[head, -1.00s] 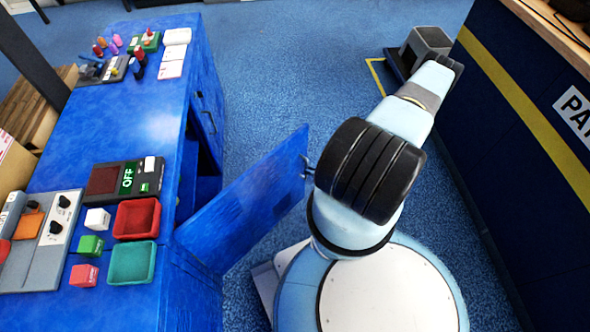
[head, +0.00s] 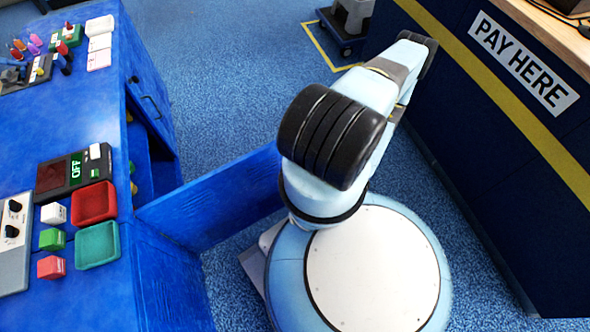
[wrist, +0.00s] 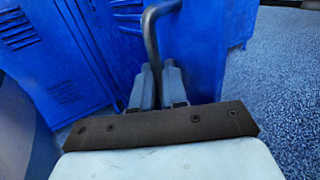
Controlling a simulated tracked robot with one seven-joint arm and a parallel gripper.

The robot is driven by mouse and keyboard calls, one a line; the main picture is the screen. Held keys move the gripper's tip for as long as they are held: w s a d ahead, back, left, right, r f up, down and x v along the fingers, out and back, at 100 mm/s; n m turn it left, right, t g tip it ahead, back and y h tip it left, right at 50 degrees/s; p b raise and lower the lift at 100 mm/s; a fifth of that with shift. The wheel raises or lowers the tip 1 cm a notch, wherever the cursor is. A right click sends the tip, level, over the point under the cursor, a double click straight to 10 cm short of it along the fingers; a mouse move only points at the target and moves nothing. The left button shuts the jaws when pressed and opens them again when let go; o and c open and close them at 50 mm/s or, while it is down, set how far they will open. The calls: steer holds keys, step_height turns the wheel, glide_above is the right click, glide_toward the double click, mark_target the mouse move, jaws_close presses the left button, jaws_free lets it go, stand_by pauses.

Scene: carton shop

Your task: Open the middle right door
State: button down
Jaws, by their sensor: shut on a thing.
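The middle right door (head: 212,195) is a blue panel standing out from the blue cabinet (head: 165,275), well open, with a dark gap behind it. In the wrist view the door (wrist: 197,60) fills the upper middle, and its dark bent handle (wrist: 151,38) rises between my fingers. My gripper (wrist: 157,82) is shut on this handle. In the head view my own arm hides the gripper and the handle.
Another drawer or door with a dark handle (head: 150,108) is farther along the cabinet front. Small trays, blocks and devices lie on the cabinet top. The dark pay counter (head: 490,150) stands at the right.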

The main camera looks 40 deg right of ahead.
steer(key=shift+s+a+r, duration=0.1)
steer(key=shift+a+r, duration=0.05)
steer(key=shift+a, duration=0.25)
steer(key=c, duration=1.4)
jaws_free()
steer(key=shift+c, duration=0.2)
steer(key=shift+o, duration=1.4)
steer(key=shift+d, duration=0.1)
steer(key=shift+d, duration=0.1)
steer(key=v, duration=1.3)
steer(key=shift+d, duration=0.35)
steer(key=shift+s, duration=0.15)
